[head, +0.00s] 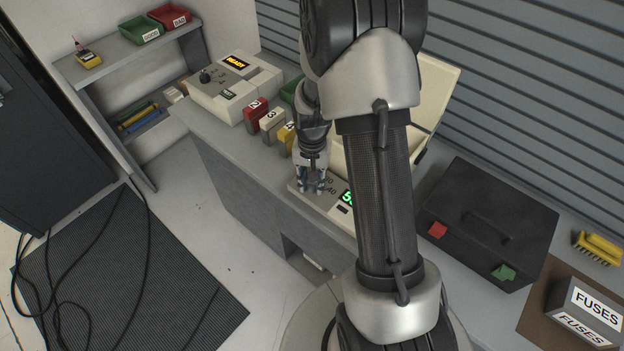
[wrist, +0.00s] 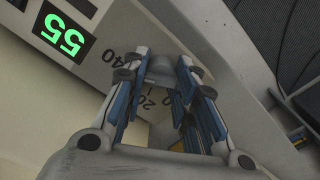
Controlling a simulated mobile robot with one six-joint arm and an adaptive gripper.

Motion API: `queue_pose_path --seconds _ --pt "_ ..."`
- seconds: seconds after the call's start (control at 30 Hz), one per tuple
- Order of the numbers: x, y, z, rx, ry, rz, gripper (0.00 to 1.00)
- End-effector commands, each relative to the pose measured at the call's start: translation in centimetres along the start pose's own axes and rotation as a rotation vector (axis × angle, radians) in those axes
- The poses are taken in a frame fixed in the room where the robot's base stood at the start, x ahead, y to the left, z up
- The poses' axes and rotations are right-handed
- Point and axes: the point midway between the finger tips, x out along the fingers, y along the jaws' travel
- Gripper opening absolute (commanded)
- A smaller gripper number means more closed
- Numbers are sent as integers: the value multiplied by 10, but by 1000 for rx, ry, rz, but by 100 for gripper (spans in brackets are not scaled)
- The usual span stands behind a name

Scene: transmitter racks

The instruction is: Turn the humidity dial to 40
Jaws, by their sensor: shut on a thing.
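The humidity control panel (head: 326,207) is a pale unit on the bench, partly hidden behind my arm. Its green display (wrist: 63,34) reads 55 in the wrist view; in the head view my arm covers part of the display (head: 348,197). Scale marks 40 (wrist: 132,57) and 20 (wrist: 148,100) are printed around the dial. My gripper (head: 312,187) points down at the panel and is shut on the grey dial (wrist: 161,68), one finger on each side. The fingers hide most of the dial, and I cannot read its pointer.
Red, white and yellow numbered blocks (head: 271,120) stand on the bench behind my gripper. A device reading READY (head: 225,85) is at the back left. A black case (head: 490,222) and a fuses box (head: 585,310) sit at the right. Cables lie on the floor mat (head: 130,285).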

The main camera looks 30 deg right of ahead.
Motion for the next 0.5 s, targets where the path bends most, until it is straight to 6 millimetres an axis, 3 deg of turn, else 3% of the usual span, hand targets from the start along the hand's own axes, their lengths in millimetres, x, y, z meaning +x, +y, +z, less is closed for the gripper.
queue_pose_path --seconds 0.3,0.33,0.5 --pt "0 0 0 5 1 -1 2" --pt "0 0 0 5 1 -1 27" --pt "0 0 0 5 1 -1 39"
